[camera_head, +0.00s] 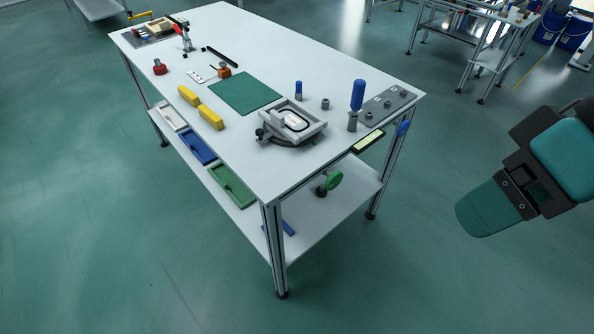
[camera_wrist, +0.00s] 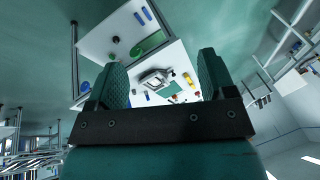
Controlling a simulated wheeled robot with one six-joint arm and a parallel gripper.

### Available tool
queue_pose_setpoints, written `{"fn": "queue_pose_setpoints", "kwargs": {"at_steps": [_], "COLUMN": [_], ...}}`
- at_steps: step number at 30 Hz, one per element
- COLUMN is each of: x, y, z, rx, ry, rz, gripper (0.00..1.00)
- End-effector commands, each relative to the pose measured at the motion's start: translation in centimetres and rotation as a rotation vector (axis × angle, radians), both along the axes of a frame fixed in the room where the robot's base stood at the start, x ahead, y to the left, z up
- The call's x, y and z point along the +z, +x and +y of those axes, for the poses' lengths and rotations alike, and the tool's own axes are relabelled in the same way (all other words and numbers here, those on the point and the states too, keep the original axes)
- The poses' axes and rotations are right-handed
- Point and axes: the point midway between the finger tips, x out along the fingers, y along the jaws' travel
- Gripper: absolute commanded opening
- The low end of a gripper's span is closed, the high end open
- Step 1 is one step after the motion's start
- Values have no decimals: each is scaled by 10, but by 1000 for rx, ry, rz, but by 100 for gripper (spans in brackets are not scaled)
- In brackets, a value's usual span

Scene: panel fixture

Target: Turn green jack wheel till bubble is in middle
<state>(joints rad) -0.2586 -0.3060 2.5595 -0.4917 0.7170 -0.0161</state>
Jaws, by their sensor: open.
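The green jack wheel (camera_head: 334,180) is under the tabletop near its front right corner, above the lower shelf. A green wheel shape also shows in the wrist view (camera_wrist: 148,44), beyond my fingers. A pale yellow-green level vial (camera_head: 369,141) lies along the tabletop's right edge; its bubble is too small to make out. My gripper (camera_head: 474,212) is off to the right of the table, well apart from the wheel. In the wrist view my gripper (camera_wrist: 161,76) has its two fingers wide apart with nothing between them.
A blue wheel (camera_head: 403,129) is at the table's right edge. The white table (camera_head: 315,68) bears a grey vise-like fixture (camera_head: 291,124), a blue-handled tool (camera_head: 357,98) and yellow blocks (camera_head: 211,117). A table leg (camera_head: 274,250) stands left of the green wheel. The floor between table and gripper is clear.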

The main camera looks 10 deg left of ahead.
Motion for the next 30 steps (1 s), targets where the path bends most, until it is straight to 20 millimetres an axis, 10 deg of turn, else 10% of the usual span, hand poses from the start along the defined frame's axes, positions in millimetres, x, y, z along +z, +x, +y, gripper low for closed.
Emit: {"fn": "queue_pose_setpoints", "kwargs": {"at_steps": [18,30], "x": [-209,-312], "y": [76,139], "z": [54,44], "rx": [276,245], "ry": [451,636], "rz": [-492,-985], "gripper": [85,85]}}
